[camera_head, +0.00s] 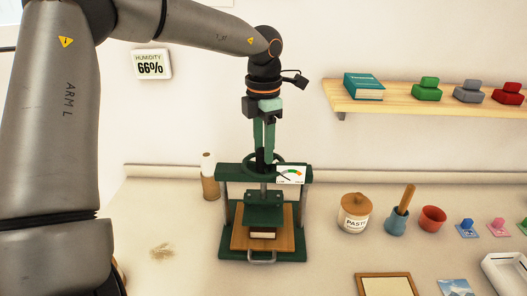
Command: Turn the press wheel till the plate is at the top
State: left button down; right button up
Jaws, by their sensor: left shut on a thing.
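A dark green press (232,208) stands on the table in the middle of the view. Its wheel (279,158) lies flat on top, partly hidden by the gripper. My left gripper (264,158) points straight down and is shut on the wheel. My right gripper is out of view.
A paper-covered roll (210,178) stands behind left of the press. A wooden shelf (400,97) is on the wall. The table left of the press is mostly clear.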

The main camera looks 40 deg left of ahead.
pick_arm(q)
jog(key=shift+n, duration=0.6)
jog(key=c, duration=0.6)
grip_release()
jog(key=shift+o, duration=0.9)
